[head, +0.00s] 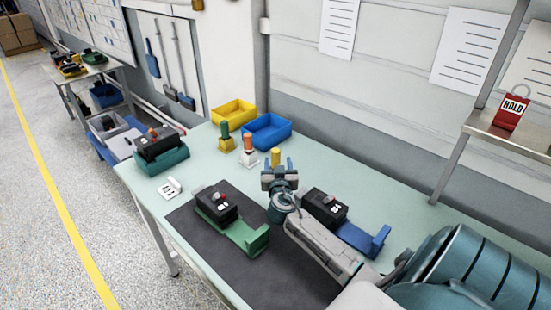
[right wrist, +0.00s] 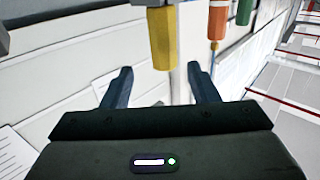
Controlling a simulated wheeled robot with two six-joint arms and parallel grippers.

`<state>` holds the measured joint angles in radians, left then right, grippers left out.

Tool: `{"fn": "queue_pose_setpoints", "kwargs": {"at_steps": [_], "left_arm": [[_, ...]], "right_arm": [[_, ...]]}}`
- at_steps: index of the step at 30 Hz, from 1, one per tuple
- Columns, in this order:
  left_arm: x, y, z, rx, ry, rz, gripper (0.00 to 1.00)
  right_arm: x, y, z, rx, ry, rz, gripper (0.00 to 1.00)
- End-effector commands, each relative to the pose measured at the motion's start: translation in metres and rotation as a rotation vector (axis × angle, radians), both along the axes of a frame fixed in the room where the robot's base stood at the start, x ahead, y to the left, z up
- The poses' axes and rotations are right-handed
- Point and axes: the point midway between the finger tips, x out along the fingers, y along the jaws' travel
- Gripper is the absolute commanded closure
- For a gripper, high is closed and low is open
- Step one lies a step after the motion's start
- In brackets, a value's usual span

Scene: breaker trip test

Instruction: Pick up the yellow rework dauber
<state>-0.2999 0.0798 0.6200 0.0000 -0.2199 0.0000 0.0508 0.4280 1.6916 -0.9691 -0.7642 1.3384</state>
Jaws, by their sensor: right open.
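The yellow dauber (head: 275,154) stands on the bench, its lower part hidden behind my right gripper in the head view. In the right wrist view the yellow dauber (right wrist: 162,40) shows just beyond the fingertips, roughly in line with the gap between them. My right gripper (head: 278,165) is open and empty. In the right wrist view its blue fingers (right wrist: 161,72) stand apart, with the dauber not gripped. My left gripper is not in view.
An orange dauber (head: 248,143) and a green dauber (head: 225,130) stand close by on the left. Yellow (head: 234,112) and blue (head: 267,131) bins sit behind. Black breakers in a green holder (head: 240,232) and a blue holder (head: 362,240) are in front, near the dark mat (head: 270,280).

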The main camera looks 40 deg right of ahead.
Motion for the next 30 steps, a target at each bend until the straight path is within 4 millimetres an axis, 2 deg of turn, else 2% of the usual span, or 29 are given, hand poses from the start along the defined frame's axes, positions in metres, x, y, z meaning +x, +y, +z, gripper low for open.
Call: {"fn": "queue_pose_setpoints", "kwargs": {"at_steps": [15, 26, 30], "left_arm": [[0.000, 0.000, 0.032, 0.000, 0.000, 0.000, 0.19], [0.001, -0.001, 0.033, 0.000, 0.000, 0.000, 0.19], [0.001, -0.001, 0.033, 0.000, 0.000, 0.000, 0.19]], "right_arm": [[0.046, -0.031, -0.003, 0.001, 0.001, -0.001, 0.46], [0.051, -0.036, -0.006, 0.001, 0.000, 0.000, 0.46], [0.051, -0.036, -0.006, 0.001, 0.001, 0.000, 0.72]]}}
